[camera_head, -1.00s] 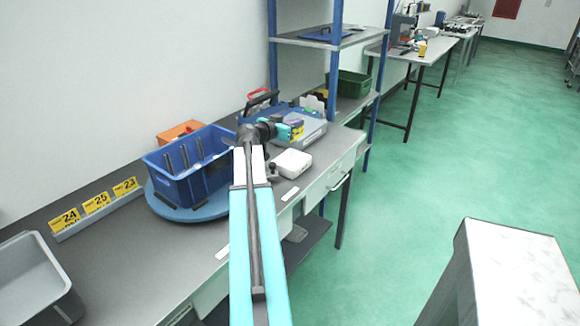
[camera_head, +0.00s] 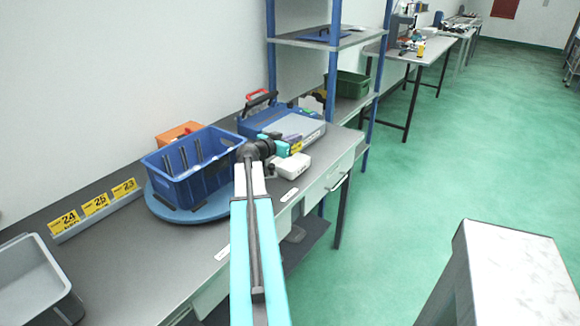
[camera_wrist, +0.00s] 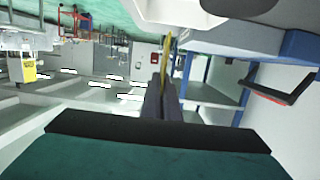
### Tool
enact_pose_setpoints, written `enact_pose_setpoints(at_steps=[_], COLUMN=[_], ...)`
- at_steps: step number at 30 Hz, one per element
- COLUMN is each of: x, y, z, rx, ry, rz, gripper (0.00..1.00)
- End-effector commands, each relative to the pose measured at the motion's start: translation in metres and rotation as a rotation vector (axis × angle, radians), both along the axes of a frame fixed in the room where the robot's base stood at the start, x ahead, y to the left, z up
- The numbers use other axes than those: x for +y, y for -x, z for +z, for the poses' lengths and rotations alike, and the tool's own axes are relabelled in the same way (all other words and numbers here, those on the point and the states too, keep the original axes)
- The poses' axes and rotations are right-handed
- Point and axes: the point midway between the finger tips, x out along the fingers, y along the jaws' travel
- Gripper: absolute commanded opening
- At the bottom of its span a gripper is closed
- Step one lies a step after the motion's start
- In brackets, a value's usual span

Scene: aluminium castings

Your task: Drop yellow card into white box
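My gripper (camera_head: 291,140) is above the work table, over the back edge of the small white box (camera_head: 293,166). In the wrist view its dark fingers (camera_wrist: 162,98) are closed together on a thin yellow card (camera_wrist: 168,52), seen nearly edge-on. The yellow card (camera_head: 297,147) also shows as a small yellow patch at the fingers in the head view. The white box lies on the table near its front edge, and my wrist partly hides its left side. The gap between card and box is hard to judge.
A blue crate (camera_head: 205,188) stands on a round blue turntable (camera_head: 190,215) to the left. A blue-grey case (camera_head: 300,124) lies just behind the gripper. Number cards (camera_head: 95,205) line a rail at left. A shelf post (camera_head: 331,70) rises behind.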

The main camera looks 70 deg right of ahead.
Motion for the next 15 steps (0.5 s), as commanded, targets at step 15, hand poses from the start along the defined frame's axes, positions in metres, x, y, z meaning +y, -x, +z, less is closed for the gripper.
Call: enact_pose_setpoints(at_steps=[15], x=[0.0004], y=[-0.0008], z=[-0.0019], rx=[0.001], ry=[0.000], rz=[0.001], gripper=[0.23])
